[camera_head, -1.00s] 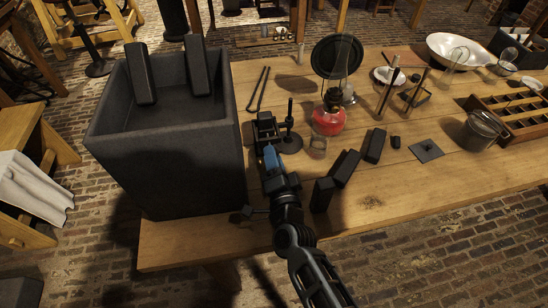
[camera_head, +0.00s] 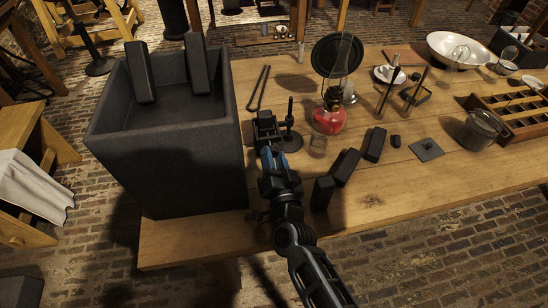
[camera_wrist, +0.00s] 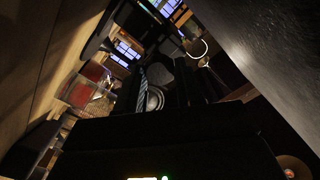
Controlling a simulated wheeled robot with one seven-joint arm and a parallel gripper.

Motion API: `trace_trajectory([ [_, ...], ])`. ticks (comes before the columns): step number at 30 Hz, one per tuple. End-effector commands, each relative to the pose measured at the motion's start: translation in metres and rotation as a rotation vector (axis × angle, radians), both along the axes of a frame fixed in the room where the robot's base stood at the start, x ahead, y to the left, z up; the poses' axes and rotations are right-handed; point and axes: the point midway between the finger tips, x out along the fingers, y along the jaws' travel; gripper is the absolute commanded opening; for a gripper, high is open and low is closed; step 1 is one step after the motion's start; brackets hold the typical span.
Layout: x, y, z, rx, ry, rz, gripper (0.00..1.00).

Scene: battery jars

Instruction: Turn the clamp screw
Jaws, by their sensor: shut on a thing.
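A black clamp-like block (camera_head: 264,127) stands on the wooden table, just right of the big dark box. In the wrist view a round, ridged metal piece (camera_wrist: 153,98), which looks like the clamp screw, sits between the dark fingers. The gripper is shut on it. The gripper hides the near side of the clamp in the head view, and the wrist view is dark, so the exact grip is hard to see.
The tall dark box (camera_head: 190,165) stands close on the left. A black stand (camera_head: 289,140) is just right of the clamp. A small glass (camera_head: 318,146), a red lamp (camera_head: 329,118) and black blocks (camera_head: 347,167) are further right.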

Motion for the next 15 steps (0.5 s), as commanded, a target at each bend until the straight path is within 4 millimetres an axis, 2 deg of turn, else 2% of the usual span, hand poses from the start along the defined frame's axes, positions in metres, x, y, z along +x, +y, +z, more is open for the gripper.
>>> trace_trajectory([
  [8, -0.0009, 0.0004, -0.0019, -0.002, 0.003, 0.002, 0.06],
  [9, -0.0009, 0.0004, -0.0019, -0.001, 0.004, 0.002, 0.37],
  [15, -0.0006, 0.0002, -0.0013, -0.001, 0.002, 0.002, 0.56],
])
